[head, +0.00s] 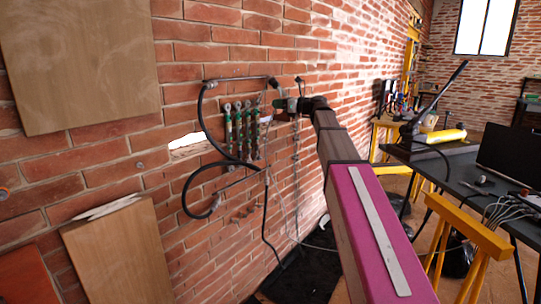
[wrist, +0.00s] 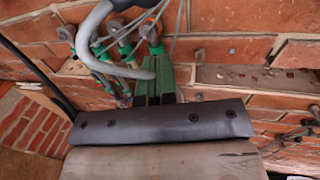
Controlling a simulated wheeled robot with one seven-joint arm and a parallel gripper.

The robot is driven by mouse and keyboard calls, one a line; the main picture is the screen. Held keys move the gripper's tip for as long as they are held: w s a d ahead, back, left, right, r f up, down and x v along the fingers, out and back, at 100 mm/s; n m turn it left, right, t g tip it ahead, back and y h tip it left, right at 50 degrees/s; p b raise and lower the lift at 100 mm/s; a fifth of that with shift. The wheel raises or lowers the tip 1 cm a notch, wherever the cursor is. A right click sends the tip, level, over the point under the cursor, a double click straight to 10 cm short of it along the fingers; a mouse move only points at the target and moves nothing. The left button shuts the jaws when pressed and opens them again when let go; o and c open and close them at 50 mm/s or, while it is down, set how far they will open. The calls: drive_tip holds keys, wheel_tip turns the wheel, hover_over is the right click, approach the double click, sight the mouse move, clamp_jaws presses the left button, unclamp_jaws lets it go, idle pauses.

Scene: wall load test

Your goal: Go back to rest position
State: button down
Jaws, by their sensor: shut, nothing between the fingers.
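My arm reaches out from the lower right to the brick wall (head: 330,55) in the head view. My gripper (head: 281,103) is at its far end, small and close to the hanging green and metal gear (head: 242,130) on the wall. In the wrist view my gripper (wrist: 155,82) shows as dark green fingers, shut and empty, pointing toward the wall. A grey curved pipe or hose (wrist: 132,72) passes in front of the fingers. Whether the fingers touch it or the wall I cannot tell.
A black hose (head: 188,190) loops down the wall left of my gripper. Wooden boards (head: 80,60) are at the left. A dark table (head: 455,170) with cables and tools, and a yellow trestle (head: 465,228), stand to the right of my arm.

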drive_tip(key=s+d+f+n+g+h, duration=0.1)
drive_tip(key=s+f+n+h, duration=0.25)
drive_tip(key=f, duration=0.75)
drive_tip(key=s+d+f+n+g+h, duration=0.1)
drive_tip(key=s+d+f+n+h, duration=0.2)
drive_tip(key=f, duration=0.8)
drive_tip(key=s+f+n+g+h, duration=0.1)
drive_tip(key=s+f+n, duration=0.25)
drive_tip(key=f, duration=0.75)
drive_tip(key=s+d+f+n+g+h, duration=0.2)
drive_tip(key=s+d+f+n+h, duration=0.2)
drive_tip(key=s+f, duration=0.7)
drive_tip(key=s+d+f+n+g+h, duration=0.2)
drive_tip(key=s+d+f+n+h, duration=0.3)
drive_tip(key=s+d+f+n, duration=0.3)
drive_tip(key=s+f, duration=0.3)
drive_tip(key=shift+s+f+n, duration=0.25)
drive_tip(key=shift+f+n, duration=0.05)
drive_tip(key=shift+n, duration=0.1)
